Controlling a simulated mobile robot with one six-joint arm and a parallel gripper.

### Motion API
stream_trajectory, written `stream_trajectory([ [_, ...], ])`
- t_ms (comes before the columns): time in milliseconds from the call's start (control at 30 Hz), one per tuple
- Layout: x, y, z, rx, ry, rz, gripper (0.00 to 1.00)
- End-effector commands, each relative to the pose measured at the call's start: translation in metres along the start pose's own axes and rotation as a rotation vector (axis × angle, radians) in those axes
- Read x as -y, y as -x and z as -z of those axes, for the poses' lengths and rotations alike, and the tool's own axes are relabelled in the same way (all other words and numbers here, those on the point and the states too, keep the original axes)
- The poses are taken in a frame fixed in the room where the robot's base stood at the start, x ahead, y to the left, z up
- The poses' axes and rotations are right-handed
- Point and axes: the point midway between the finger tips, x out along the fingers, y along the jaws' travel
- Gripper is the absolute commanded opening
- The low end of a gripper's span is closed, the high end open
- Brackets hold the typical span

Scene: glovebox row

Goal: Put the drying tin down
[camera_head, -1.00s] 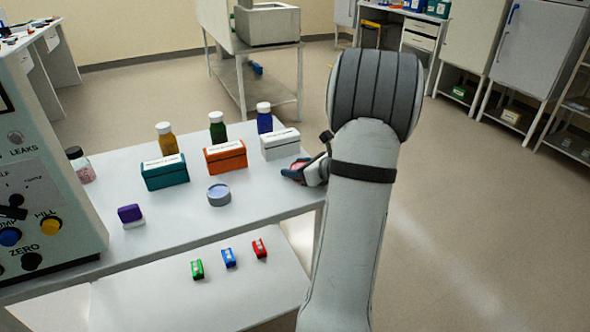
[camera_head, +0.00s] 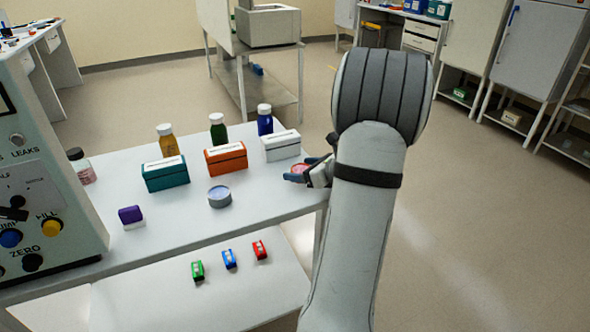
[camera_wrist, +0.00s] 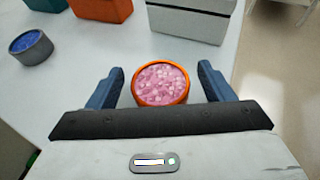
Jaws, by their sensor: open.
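A round orange tin (camera_wrist: 161,84) filled with pink granules stands on the white table, near its right edge; I take it as the drying tin. It partly shows in the head view (camera_head: 299,169), largely hidden by my gripper. My gripper (camera_wrist: 160,80) is open, with one blue finger on each side of the tin and a visible gap on both sides. In the head view my gripper (camera_head: 300,173) is low at the table's right end. A grey tin with blue contents (camera_head: 220,196) stands on the table to the left.
Teal (camera_head: 165,173), orange (camera_head: 226,157) and white (camera_head: 281,145) boxes stand behind the tins, with several bottles behind them. A purple block (camera_head: 131,215) lies at left beside the control cabinet (camera_head: 40,190). The tabletop (camera_head: 180,225) in front is clear.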

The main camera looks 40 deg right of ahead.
Motion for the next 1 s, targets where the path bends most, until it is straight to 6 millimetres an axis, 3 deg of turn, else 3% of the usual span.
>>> stream_trajectory([
  [200, 0.001, 0.052, -0.001, 0.001, -0.001, 0.006, 0.75],
  [400, 0.001, 0.086, -0.001, 0.001, -0.001, 0.004, 0.75],
  [600, 0.0, 0.101, 0.0, 0.0, -0.002, 0.001, 0.75],
  [733, -0.003, 0.1, -0.001, -0.005, 0.01, -0.01, 0.75],
  [867, -0.037, 0.083, -0.011, -0.055, 0.133, -0.109, 0.75],
  [1000, -0.119, 0.058, -0.021, -0.16, 0.452, -0.347, 0.75],
])
